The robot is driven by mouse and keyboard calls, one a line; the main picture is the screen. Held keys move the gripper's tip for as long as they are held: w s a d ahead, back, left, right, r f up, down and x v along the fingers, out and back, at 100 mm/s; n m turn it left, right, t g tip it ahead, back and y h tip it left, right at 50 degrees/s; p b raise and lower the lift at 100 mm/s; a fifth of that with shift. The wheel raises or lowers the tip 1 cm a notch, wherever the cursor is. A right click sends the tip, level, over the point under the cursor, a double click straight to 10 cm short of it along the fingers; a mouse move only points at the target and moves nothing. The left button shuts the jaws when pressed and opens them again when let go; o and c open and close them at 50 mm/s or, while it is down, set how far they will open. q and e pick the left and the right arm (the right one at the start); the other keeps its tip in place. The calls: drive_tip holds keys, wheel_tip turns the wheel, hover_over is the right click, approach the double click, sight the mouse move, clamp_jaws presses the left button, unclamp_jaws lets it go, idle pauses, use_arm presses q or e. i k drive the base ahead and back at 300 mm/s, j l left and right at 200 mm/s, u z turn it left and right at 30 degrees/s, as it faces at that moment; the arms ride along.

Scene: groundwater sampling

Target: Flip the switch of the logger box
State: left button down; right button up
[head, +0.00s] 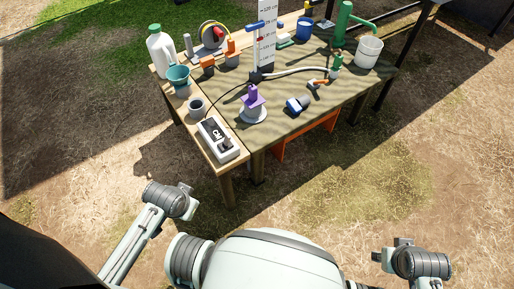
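The logger box (206,140), a white box with a dark top face and white lettering, lies on the front left corner of the table. A small dark part, perhaps its switch (226,144), shows near the front end of its top; its position is too small to tell. My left gripper (190,201) is below and left of the box in the picture, apart from it and clear of the table. My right gripper (382,256) is far off at the lower right, away from the table. Neither gripper visibly holds anything; their fingers are too small to read.
A dark cable runs near the box. Ground before the table is clear.

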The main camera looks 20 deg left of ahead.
sight(226, 141)
drive_tip(key=l, duration=0.85)
drive_tip(key=k+l, duration=0.1)
drive_tip(key=l, duration=0.7)
